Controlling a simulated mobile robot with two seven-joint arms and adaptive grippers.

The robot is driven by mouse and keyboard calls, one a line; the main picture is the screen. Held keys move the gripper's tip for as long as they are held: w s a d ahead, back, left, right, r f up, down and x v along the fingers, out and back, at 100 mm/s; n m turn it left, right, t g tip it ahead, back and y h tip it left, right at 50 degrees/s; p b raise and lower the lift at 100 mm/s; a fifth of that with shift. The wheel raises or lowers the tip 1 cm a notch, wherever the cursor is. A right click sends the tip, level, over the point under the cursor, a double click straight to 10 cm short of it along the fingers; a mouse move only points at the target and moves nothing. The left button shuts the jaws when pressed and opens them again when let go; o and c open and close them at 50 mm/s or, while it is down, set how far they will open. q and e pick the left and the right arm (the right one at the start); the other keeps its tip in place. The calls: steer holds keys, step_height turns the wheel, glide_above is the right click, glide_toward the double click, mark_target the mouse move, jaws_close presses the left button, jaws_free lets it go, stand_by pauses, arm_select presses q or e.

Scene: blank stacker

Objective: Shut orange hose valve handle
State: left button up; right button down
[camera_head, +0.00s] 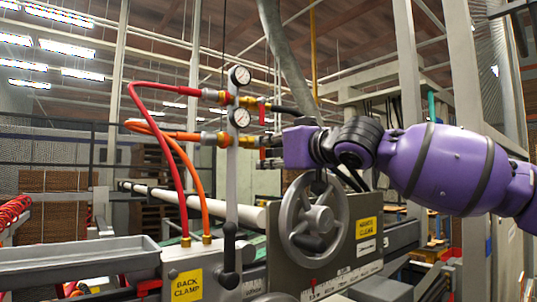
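The orange hose (180,152) rises from the machine top and bends left into a brass valve fitting (222,139) on the grey upright post, under the lower gauge. My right gripper (268,153) reaches in from the right, pointing left, just right of this fitting. The orange hose's valve handle is hidden or too small to make out beside my fingers. I cannot tell whether the fingers touch it, or whether they are open or shut. My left gripper is not in view.
The red hose (158,87) has its own valve with a red handle (262,112) just above. Two gauges (240,76) top the post. A large handwheel (312,220) stands below my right gripper. A grey tray (80,262) lies at lower left.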

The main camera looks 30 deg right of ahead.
steer(key=shift+a+m, duration=0.15)
steer(key=shift+m, duration=0.25)
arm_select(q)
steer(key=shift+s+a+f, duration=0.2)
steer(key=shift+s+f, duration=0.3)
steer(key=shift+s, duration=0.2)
arm_select(e)
steer(key=c, duration=1.9)
jaws_free()
steer(key=shift+o, duration=0.7)
steer(key=shift+s, duration=0.15)
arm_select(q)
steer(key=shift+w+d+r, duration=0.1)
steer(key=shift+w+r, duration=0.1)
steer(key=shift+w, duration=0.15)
arm_select(e)
steer(key=s+d, duration=0.1)
steer(key=s, duration=1)
steer(key=shift+s, duration=0.35)
